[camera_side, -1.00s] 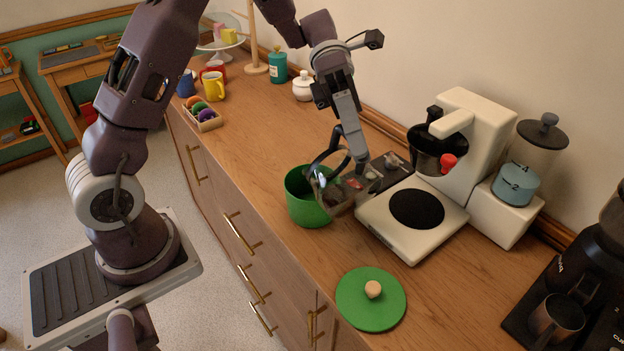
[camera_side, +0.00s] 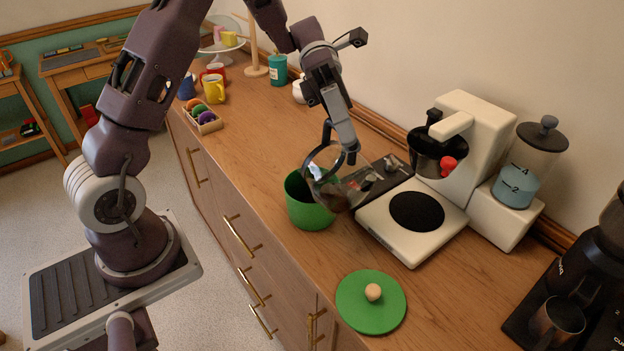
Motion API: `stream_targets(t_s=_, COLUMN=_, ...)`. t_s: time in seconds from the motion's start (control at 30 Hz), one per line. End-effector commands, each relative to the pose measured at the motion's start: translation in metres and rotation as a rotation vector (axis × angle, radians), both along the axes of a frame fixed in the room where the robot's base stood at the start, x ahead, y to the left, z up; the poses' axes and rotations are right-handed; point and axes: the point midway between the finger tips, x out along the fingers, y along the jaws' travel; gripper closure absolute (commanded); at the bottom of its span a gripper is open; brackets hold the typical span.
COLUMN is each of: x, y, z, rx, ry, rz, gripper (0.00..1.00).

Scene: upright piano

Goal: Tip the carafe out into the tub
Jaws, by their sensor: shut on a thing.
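My gripper (camera_side: 343,152) is shut on the glass carafe (camera_side: 337,196), near its black handle. The carafe is clear and steeply tilted, with its round rim toward the left. It is above and at the right side of the green tub (camera_side: 309,214), overlapping the tub's rim in this view. A brownish tint shows in the lower part of the carafe; I cannot tell how much it holds. The tub stands open on the counter, and its inside is mostly hidden. No stream between carafe and tub can be made out.
A green lid (camera_side: 371,300) with a wooden knob lies in front. A dark tray (camera_side: 375,178) with small items is behind the carafe.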

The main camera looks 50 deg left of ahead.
Motion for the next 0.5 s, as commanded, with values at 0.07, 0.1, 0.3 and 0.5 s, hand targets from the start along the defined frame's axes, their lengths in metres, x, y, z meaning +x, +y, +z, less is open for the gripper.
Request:
stream_targets(t_s=0.07, x=0.0, y=0.0011, z=0.0007, rx=-0.009, ry=0.0, rz=0.0, gripper=1.0)
stream_targets(t_s=0.1, x=0.0001, y=0.0016, z=0.001, rx=-0.013, ry=-0.001, rz=0.0, gripper=1.0)
stream_targets(t_s=0.3, x=-0.0001, y=0.0046, z=0.0024, rx=-0.033, ry=0.0, rz=0.0, gripper=1.0)
stream_targets(t_s=0.5, x=0.0001, y=0.0076, z=0.0035, rx=-0.054, ry=0.0, rz=0.001, gripper=1.0)
